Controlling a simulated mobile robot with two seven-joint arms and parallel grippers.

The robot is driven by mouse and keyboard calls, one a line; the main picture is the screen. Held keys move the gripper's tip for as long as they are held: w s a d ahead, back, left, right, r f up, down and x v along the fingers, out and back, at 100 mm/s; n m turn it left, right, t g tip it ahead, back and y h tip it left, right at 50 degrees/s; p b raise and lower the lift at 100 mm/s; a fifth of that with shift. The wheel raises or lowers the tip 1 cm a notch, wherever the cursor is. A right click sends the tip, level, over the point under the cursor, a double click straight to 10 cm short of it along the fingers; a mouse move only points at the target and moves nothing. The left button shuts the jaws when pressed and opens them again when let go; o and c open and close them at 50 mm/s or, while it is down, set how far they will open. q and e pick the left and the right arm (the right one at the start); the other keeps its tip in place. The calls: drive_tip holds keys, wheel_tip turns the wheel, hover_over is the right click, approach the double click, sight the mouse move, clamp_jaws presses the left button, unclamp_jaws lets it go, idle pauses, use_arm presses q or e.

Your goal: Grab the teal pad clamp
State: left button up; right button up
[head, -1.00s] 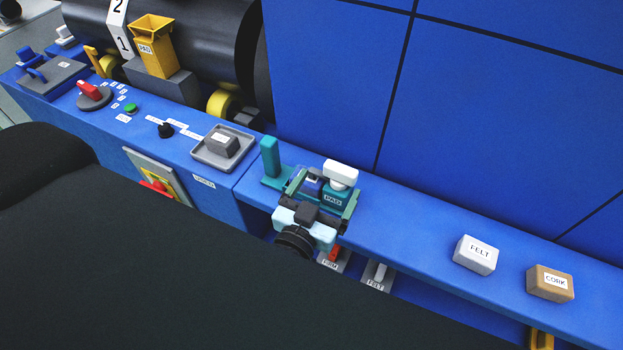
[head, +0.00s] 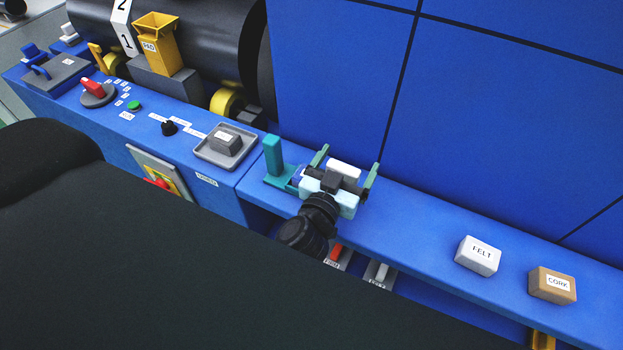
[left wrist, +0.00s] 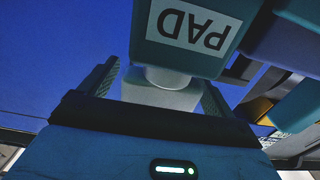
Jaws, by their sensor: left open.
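The teal pad clamp shows best in the left wrist view, as a teal block (left wrist: 190,35) with an upside-down PAD label. Its white handle (left wrist: 160,92) lies between my two open fingers, and no firm grip on it shows. In the head view the white handle (head: 344,169) sticks up behind my left gripper (head: 347,161), which hides most of the clamp's teal body. A teal upright post (head: 272,157) stands just left of the gripper; whether it joins the clamp is hidden. My right gripper is in neither view.
White FELT (head: 478,255) and tan CORK (head: 552,285) blocks stand on the blue ledge (head: 410,220) to the right. A grey tray (head: 225,147) lies to the left. Small red and white switches (head: 338,254) sit below the ledge's front. A blue wall rises behind.

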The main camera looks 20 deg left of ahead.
use_arm(q)
drive_tip(key=shift+r, duration=0.1)
drive_tip(key=c, duration=1.9)
wheel_tip(320, 180, up, 6)
drive_tip(key=shift+p, duration=1.2)
wheel_tip(320, 180, up, 4)
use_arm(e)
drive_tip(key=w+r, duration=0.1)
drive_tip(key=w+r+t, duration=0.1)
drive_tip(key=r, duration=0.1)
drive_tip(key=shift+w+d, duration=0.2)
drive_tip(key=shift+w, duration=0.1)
